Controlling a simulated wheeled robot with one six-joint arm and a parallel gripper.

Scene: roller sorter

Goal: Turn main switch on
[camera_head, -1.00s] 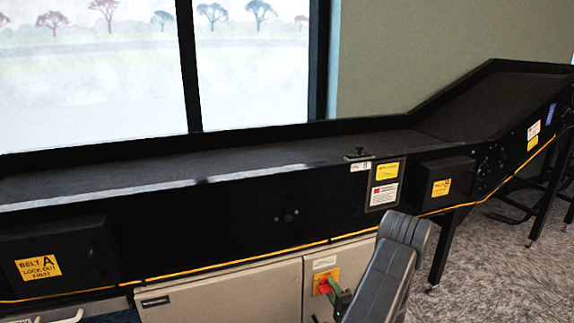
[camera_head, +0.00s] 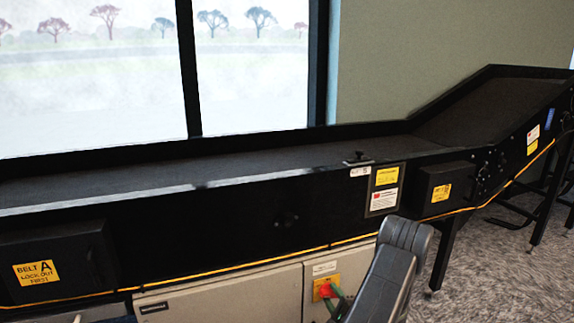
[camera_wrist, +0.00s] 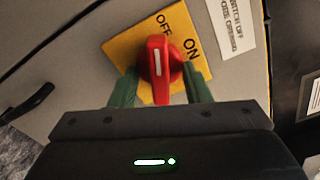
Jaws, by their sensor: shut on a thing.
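The main switch is a red rotary knob (camera_wrist: 158,66) on a yellow plate (camera_wrist: 124,50) marked OFF and ON. My gripper (camera_wrist: 160,82) is shut on the knob, with one green finger on either side of it. The knob's white line points up in the wrist view, closer to the OFF word than to ON. In the head view the red knob (camera_head: 325,290) shows on the pale cabinet's yellow plate (camera_head: 318,281), partly covered by my gripper (camera_head: 337,301) and arm.
A black conveyor (camera_head: 230,232) runs above the pale cabinet (camera_head: 220,297) and rises at the right. A box with a BELT A lockout label (camera_head: 36,272) is at the left, another box (camera_head: 446,188) at the right. Open floor (camera_head: 485,255) lies at the right.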

